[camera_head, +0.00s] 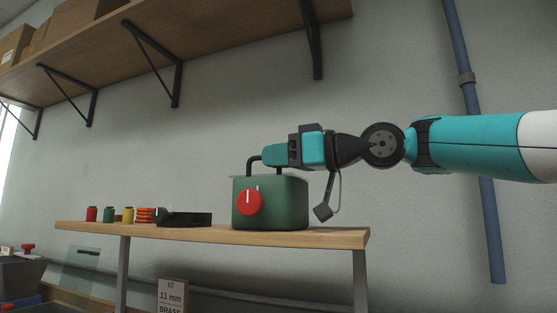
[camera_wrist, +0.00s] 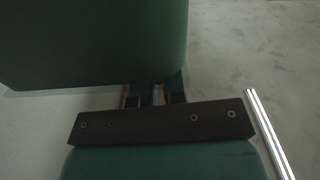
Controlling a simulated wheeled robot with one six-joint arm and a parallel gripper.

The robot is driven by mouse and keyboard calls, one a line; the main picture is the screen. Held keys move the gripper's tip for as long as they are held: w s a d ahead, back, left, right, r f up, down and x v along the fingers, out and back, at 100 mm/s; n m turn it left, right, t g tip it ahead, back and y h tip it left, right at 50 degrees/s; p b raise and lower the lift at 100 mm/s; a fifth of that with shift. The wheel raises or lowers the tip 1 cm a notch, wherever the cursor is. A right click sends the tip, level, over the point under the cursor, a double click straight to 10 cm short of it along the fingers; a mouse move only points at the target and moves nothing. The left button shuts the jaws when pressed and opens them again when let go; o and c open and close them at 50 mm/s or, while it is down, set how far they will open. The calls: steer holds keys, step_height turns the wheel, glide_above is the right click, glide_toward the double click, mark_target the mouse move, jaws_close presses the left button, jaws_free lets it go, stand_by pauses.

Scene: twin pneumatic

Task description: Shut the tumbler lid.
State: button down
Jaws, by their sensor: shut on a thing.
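The tumbler (camera_head: 285,205) is a dark green box with rounded corners and a red knob (camera_head: 250,203) on its front. It stands upright on the wooden shelf. A black looped handle (camera_head: 251,164) rises from its top; the lid's edge is too small to tell whether it is fully down. My gripper (camera_head: 268,156) comes in from the right, level, at the handle and is shut on it, hiding the handle's right part. In the wrist view, a dark green body (camera_wrist: 95,40) fills the upper left, and my gripper (camera_wrist: 155,95) is partly hidden behind it.
On the wooden shelf (camera_head: 340,237), left of the tumbler, are a black shallow tray (camera_head: 188,219), orange discs (camera_head: 145,214) and small coloured spools (camera_head: 109,214). A bracketed upper shelf (camera_head: 230,15) hangs above. A blue pipe (camera_head: 492,235) runs down the wall behind my arm.

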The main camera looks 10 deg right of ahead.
steer(key=shift+f, duration=0.1)
steer(key=c, duration=1.2)
jaws_free()
steer(key=shift+d, duration=0.1)
